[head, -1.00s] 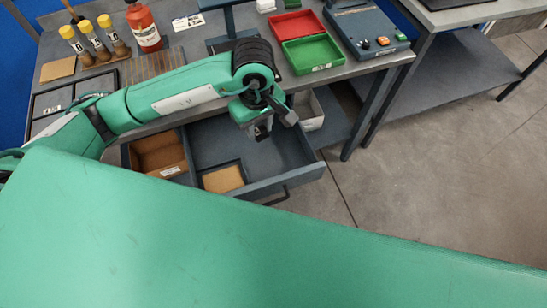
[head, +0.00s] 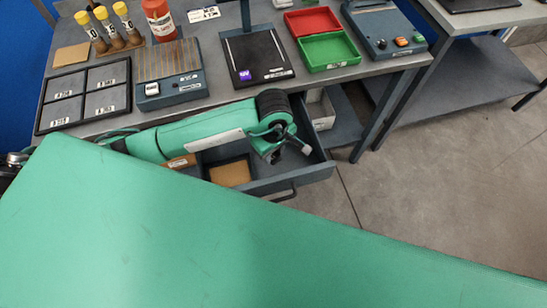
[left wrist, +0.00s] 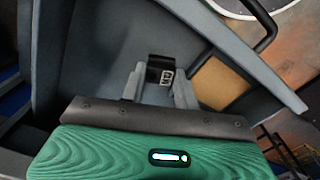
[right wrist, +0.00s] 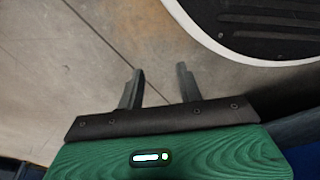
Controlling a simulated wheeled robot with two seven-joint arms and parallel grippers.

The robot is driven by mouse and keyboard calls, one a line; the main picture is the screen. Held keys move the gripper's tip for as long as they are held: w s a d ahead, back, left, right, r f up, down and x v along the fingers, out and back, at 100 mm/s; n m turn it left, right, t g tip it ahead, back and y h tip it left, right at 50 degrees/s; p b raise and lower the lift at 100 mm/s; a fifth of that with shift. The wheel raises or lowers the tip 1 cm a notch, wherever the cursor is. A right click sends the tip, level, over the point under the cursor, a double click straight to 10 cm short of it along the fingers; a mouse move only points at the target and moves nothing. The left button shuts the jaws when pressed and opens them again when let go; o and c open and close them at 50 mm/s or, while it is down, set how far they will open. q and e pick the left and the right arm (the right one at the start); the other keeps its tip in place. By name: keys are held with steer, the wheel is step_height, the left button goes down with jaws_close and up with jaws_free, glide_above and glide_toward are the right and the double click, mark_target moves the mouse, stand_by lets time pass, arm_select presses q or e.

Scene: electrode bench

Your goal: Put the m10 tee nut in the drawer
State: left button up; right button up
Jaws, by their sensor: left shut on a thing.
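The drawer (head: 318,172) stands open below the bench, with its grey floor (left wrist: 95,45) filling much of the left wrist view. My left gripper (head: 288,156) points down into the drawer. In the left wrist view its fingers (left wrist: 160,88) are shut on a small dark piece with a pale marked face, the m10 tee nut (left wrist: 160,68). The arm hides the nut in the head view, and I cannot tell whether it touches the drawer floor. My right gripper (right wrist: 158,88) is open and empty above the floor.
A tan-floored compartment (head: 230,173) lies in the drawer, left of my gripper. On the bench are a tray with compartments (head: 82,95), a slatted block (head: 168,65), a black stand base (head: 258,58), and a red and green box (head: 328,50).

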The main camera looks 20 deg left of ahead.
mark_target(274, 160)
arm_select(q)
steer(key=shift+f, duration=2.35)
arm_select(e)
steer(key=shift+s+f, duration=0.1)
steer(key=shift+f, duration=0.05)
arm_select(q)
steer(key=shift+f, duration=0.1)
steer(key=o, duration=1)
arm_select(e)
steer(key=shift+w+r, duration=0.4)
steer(key=shift+w, duration=0.05)
steer(key=shift+s, duration=0.1)
steer(key=shift+s, duration=0.1)
